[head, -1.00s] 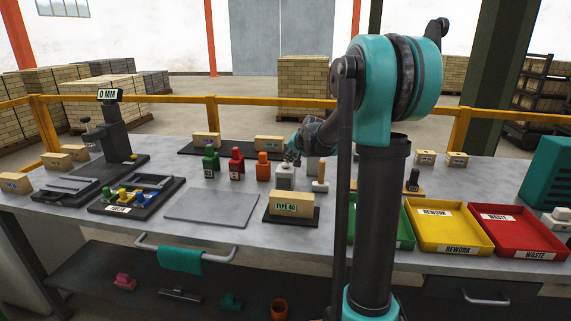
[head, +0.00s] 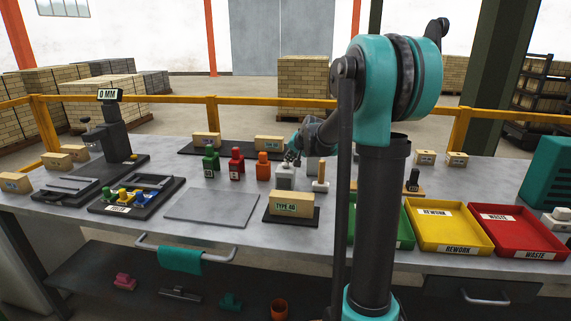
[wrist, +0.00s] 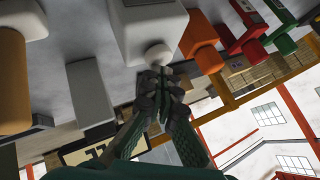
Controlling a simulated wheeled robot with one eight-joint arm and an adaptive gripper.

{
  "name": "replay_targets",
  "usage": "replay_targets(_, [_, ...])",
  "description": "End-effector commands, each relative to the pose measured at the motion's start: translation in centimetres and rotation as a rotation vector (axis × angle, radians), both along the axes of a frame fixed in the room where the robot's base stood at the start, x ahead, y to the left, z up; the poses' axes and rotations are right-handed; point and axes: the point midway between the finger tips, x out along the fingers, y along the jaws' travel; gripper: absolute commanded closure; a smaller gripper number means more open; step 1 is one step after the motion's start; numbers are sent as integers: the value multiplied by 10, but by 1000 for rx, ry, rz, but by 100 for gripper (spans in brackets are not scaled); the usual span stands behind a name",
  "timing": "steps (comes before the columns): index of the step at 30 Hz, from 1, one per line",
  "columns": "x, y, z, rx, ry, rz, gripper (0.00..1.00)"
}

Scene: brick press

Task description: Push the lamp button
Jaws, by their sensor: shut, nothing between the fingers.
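A pale grey box (head: 285,178) stands on the bench just behind the TYPE 40 brick. In the wrist view the box (wrist: 146,28) shows a white domed button (wrist: 158,54) on one face. My gripper (head: 290,159) is directly over this box in the head view, and its fingers hide the button there. In the wrist view my gripper (wrist: 160,76) is shut and empty, with its fingertips right at the dome. I cannot tell whether they touch or press it. No lit lamp can be made out.
The TYPE 40 brick (head: 292,205) is in front. A bare grey plate (head: 212,208) lies front left.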

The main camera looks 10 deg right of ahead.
Motion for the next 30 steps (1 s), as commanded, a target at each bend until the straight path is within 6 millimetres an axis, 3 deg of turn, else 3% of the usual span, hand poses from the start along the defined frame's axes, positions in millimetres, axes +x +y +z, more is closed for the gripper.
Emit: replay_targets(30, [-1, 1, -7, -1, 2, 1, 100])
